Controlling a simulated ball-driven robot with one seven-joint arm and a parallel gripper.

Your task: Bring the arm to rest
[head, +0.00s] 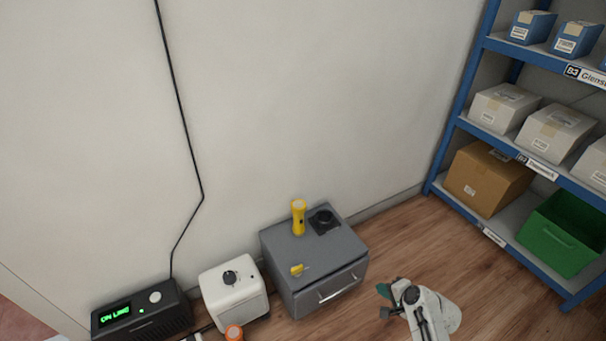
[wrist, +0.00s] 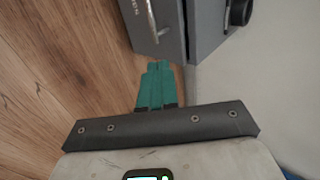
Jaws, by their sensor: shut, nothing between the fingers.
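My gripper (head: 384,300) is at the lower right of the head view, with teal fingertips and a pale wrist. It is to the right of a grey cabinet (head: 330,270), over the wooden floor. In the wrist view my gripper (wrist: 155,75) shows its teal fingers shut together with nothing between them. The grey cabinet (wrist: 165,30) is just ahead of the fingertips there, and I cannot tell the exact gap.
A yellow flashlight (head: 298,217) stands on the cabinet. A white box with a knob (head: 235,292) and a black unit reading "ON LINE" (head: 142,312) are to the left. A blue shelf rack (head: 455,125) with a green bin (head: 563,238) stands at the right.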

